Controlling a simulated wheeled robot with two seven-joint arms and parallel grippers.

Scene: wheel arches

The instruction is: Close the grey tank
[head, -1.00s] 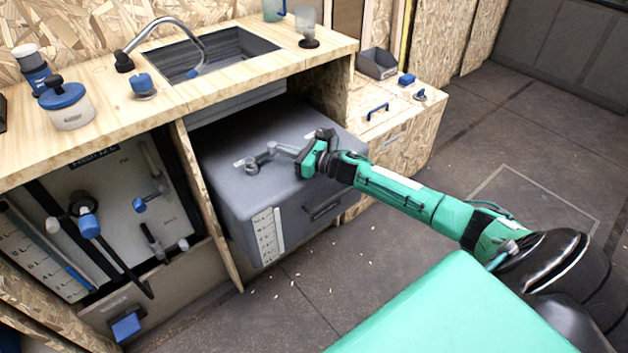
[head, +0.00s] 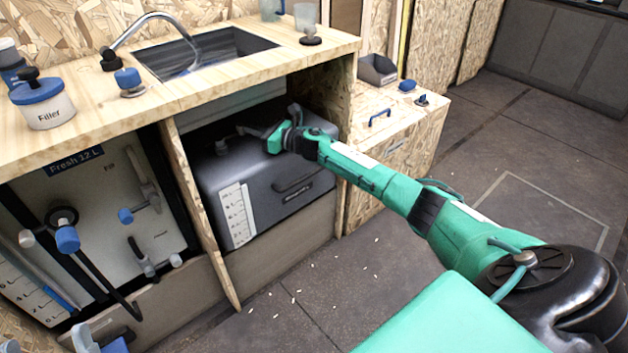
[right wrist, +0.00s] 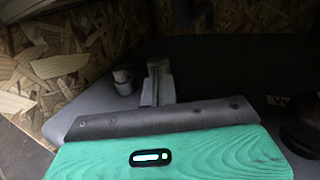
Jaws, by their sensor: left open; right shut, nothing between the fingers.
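The grey tank (head: 262,200) sits in the bay under the counter in the head view, its front face showing a level scale (head: 236,215) and a recessed handle (head: 293,185). Its front is near the bay opening, and the counter hides part of its back. My right gripper (head: 248,131) is shut and empty above the tank's top, beside a small fitting (head: 221,147). I cannot tell whether it touches the fitting. In the right wrist view the shut fingers (right wrist: 155,82) are beside a grey fitting (right wrist: 123,80). My left gripper is not in view.
A wooden divider (head: 200,215) stands left of the tank, with a fresh-water panel (head: 90,200) beyond it. The counter (head: 180,95) with a sink (head: 210,52) overhangs the bay. A wooden cabinet (head: 400,150) stands to the right. The floor in front is clear except for small pale bits.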

